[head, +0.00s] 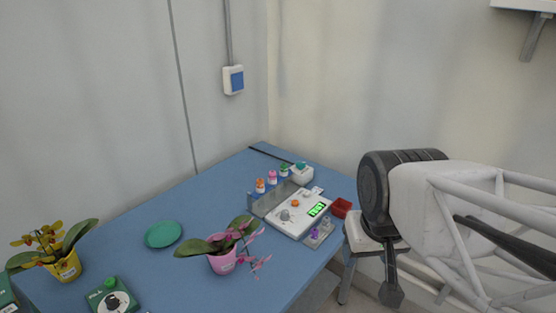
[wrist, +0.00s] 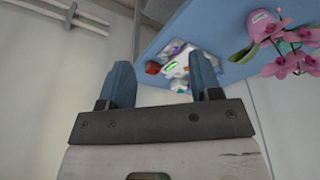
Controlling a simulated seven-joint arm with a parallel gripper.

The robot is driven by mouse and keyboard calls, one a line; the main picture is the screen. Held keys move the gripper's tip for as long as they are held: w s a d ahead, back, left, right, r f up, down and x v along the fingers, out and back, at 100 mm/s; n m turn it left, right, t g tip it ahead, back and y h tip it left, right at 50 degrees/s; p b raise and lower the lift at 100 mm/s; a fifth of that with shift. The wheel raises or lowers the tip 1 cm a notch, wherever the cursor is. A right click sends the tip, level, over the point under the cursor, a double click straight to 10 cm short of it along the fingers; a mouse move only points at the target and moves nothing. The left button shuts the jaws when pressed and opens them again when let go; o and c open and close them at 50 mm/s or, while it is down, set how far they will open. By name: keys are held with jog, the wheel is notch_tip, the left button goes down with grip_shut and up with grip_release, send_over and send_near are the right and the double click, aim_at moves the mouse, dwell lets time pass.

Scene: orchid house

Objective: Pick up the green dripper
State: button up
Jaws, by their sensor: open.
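A small dripper with a green top (head: 284,169) stands at the back of the blue table in the head view. It is the rearmost of a short row, with a pink-topped dripper (head: 272,177) and an orange-topped dripper (head: 260,186) nearer. My gripper (wrist: 163,80) is open and empty in the wrist view, its two blue-grey fingers wide apart. In the head view my arm's end hangs off the table's right side, well away from the drippers. The green dripper cannot be made out clearly in the wrist view.
A white device with a lit green display (head: 316,209) stands before the drippers. A white box with a teal top (head: 301,172) is beside the green one. A red tray (head: 341,207), pink-potted orchid (head: 222,262), yellow-potted orchid (head: 67,267) and green saucer (head: 163,235) are also on the table.

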jog(key=w+f+n+t, duration=0.1)
jog(key=w+f+t, duration=0.15)
jog(key=w, duration=1.15)
jog(key=w+f+t, duration=0.1)
jog(key=w+t, duration=0.2)
jog(key=w, duration=1.2)
jog(key=n+t+y, duration=0.3)
jog(key=t+y, duration=0.1)
send_near(285, 166)
jog(key=shift+w+a+f+t, duration=0.15)
jog(key=shift+w+f+t, duration=0.3)
jog(key=shift+w, duration=0.3)
jog(key=shift+w+f, duration=0.1)
jog(key=shift+x, duration=1.15)
jog(key=shift+w+a+f, duration=0.1)
jog(key=shift+w, duration=0.05)
jog(key=shift+x, duration=2.4)
